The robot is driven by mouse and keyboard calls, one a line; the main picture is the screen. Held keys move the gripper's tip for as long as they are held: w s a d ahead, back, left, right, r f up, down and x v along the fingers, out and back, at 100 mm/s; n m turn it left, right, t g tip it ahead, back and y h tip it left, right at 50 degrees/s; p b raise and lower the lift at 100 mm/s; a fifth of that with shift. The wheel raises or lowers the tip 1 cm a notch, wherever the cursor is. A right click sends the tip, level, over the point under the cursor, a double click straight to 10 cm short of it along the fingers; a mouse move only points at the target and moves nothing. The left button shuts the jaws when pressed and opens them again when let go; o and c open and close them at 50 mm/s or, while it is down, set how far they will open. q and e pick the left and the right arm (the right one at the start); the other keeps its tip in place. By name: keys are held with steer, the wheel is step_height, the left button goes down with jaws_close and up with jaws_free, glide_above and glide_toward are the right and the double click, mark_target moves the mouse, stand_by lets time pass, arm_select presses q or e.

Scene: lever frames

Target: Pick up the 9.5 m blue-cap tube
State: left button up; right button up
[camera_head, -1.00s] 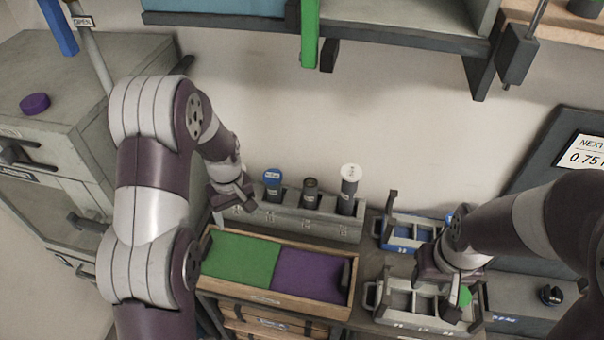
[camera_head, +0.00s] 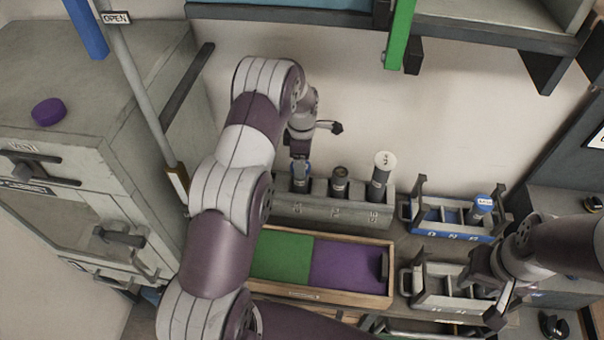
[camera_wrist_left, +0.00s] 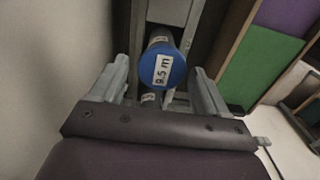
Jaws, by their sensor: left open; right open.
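The blue-cap tube (camera_head: 300,180) stands upright in the left slot of the grey rack (camera_head: 335,212). In the left wrist view its blue cap (camera_wrist_left: 170,66) carries a "9.5 m" label. My left gripper (camera_head: 300,155) is directly above the tube and partly hides it. In the left wrist view the open fingers of my left gripper (camera_wrist_left: 162,85) lie on either side of the cap, with gaps; nothing is held. My right gripper (camera_head: 495,298) is open at the grey caddy (camera_head: 425,292), away from this tube.
A dark-capped tube (camera_head: 339,182) and a white-capped tube (camera_head: 380,176) stand in the same rack. A green and purple tray (camera_head: 320,293) lies in front. A blue caddy (camera_head: 452,233) at right holds another blue-capped tube (camera_head: 481,208). A grey cabinet (camera_head: 75,120) stands left.

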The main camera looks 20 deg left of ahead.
arm_select(q)
steer(key=f+p, duration=0.1)
steer(key=f, duration=0.1)
steer(key=f+p, duration=0.1)
steer(key=f, duration=0.2)
steer(key=f+p, duration=0.2)
steer(key=shift+s+f, duration=0.25)
steer(key=shift+f, duration=0.15)
steer(key=shift+a+f, duration=0.15)
steer(key=shift+f, duration=0.2)
steer(key=c, duration=1)
